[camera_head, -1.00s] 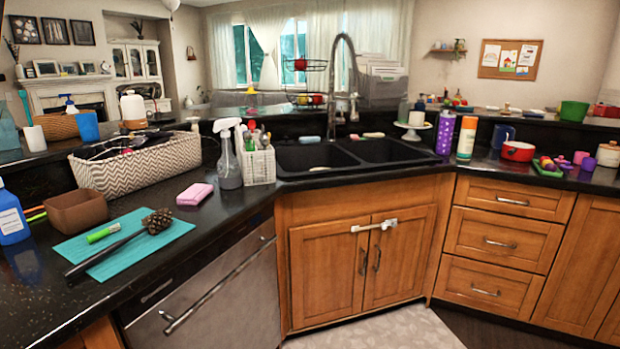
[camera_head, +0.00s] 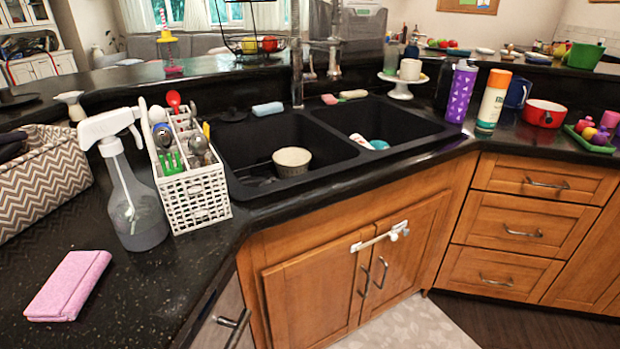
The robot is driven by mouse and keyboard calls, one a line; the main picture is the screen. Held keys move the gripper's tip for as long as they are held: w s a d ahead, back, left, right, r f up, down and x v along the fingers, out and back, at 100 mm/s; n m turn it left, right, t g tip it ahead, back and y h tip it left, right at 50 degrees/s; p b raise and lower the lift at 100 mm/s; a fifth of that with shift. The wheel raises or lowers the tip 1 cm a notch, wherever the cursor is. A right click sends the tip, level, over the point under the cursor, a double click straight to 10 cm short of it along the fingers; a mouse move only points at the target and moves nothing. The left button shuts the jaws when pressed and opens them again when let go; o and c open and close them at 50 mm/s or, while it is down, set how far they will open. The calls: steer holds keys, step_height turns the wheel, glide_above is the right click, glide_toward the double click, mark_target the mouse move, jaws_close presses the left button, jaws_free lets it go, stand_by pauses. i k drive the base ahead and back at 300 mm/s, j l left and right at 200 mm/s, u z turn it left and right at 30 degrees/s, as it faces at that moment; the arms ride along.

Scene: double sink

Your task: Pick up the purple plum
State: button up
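A small round purple thing, which looks like the plum (camera_head: 600,138), sits on a green tray (camera_head: 590,147) at the right edge of the view, on the dark counter. Small pink and yellow pieces lie close beside it on the tray, and they are too small to tell apart clearly. My gripper is not in view.
A red pot (camera_head: 544,114) stands just left of the tray, with an orange-capped bottle (camera_head: 493,100) and a purple bottle (camera_head: 460,92) farther left. The double sink (camera_head: 250,140) holds a bowl (camera_head: 292,160). Wooden drawers (camera_head: 530,184) front the counter below.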

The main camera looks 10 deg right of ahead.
mark_target(598, 141)
steer(key=i+l+u, duration=0.1)
steer(key=i, duration=0.4)
steer(key=k+l+z, duration=0.1)
steer(key=z, duration=1.3)
steer(key=i+l+u, duration=0.3)
steer(key=i+l, duration=0.2)
steer(key=i+l+u, duration=0.35)
steer(key=l, duration=0.3)
steer(key=i, duration=0.1)
